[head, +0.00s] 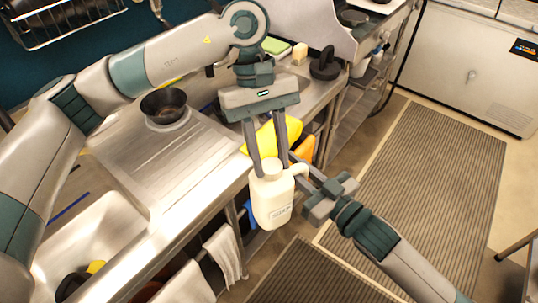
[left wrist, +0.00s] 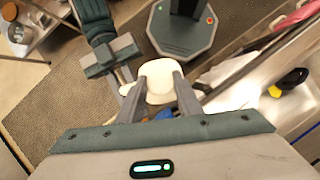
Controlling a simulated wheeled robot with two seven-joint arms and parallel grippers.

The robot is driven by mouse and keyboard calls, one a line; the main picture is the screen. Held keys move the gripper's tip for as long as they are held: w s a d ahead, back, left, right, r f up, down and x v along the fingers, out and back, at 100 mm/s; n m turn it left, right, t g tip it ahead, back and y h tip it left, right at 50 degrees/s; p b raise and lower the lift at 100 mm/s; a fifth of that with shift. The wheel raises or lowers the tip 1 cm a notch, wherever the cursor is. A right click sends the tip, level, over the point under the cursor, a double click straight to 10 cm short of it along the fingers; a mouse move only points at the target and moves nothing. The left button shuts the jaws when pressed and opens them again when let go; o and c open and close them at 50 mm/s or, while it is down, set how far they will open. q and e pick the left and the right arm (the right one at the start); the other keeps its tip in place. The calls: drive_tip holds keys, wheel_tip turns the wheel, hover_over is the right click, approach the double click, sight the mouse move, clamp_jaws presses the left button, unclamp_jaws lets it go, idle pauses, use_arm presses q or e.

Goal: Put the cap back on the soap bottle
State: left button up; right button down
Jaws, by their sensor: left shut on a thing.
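The soap bottle (head: 273,205) is a cream jug with a label and a side handle. It is upright, off the counter, in front of the counter edge. The cream cap (head: 271,166) is at the bottle's top, between the fingertips of my left gripper (head: 269,168), which is shut on it from above. I cannot tell whether the cap is seated. The cap also shows between the fingers in the left wrist view (left wrist: 158,82). My right gripper (head: 303,176) comes from the lower right, with its fingers around the bottle's handle; its fingertips are partly hidden.
The steel counter (head: 185,165) is to the left, with a dark bowl (head: 164,105) on it and a sink (head: 95,240) at the lower left. Yellow and orange things (head: 290,140) are behind the bottle. White towels (head: 222,255) hang below the counter. The striped floor mat (head: 430,190) is clear.

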use_arm(q)
drive_tip(key=m, duration=0.1)
drive_tip(key=m+y, duration=0.1)
drive_tip(key=m, duration=0.1)
drive_tip(key=m+y, duration=0.1)
drive_tip(key=m, duration=0.1)
drive_tip(key=shift+d, duration=0.25)
drive_tip(key=m+y, duration=0.1)
drive_tip(key=m, duration=0.2)
drive_tip(key=m+y, duration=0.1)
drive_tip(key=m, duration=0.2)
drive_tip(key=shift+d+r+m+t, duration=0.1)
drive_tip(key=shift+m+t, duration=0.2)
drive_tip(key=shift+m, duration=0.1)
drive_tip(key=m, duration=0.2)
drive_tip(key=m+t+y, duration=0.1)
drive_tip(key=m, duration=0.2)
drive_tip(key=shift+s+d+t+y, duration=0.1)
drive_tip(key=shift+t+y, duration=0.2)
drive_tip(key=m+t, duration=0.1)
drive_tip(key=m, duration=0.2)
drive_tip(key=m+t, duration=0.1)
drive_tip(key=m, duration=0.1)
drive_tip(key=shift+s+m+y, duration=0.1)
drive_tip(key=shift+m+y, duration=0.2)
drive_tip(key=shift+m, duration=0.1)
drive_tip(key=o, duration=1)
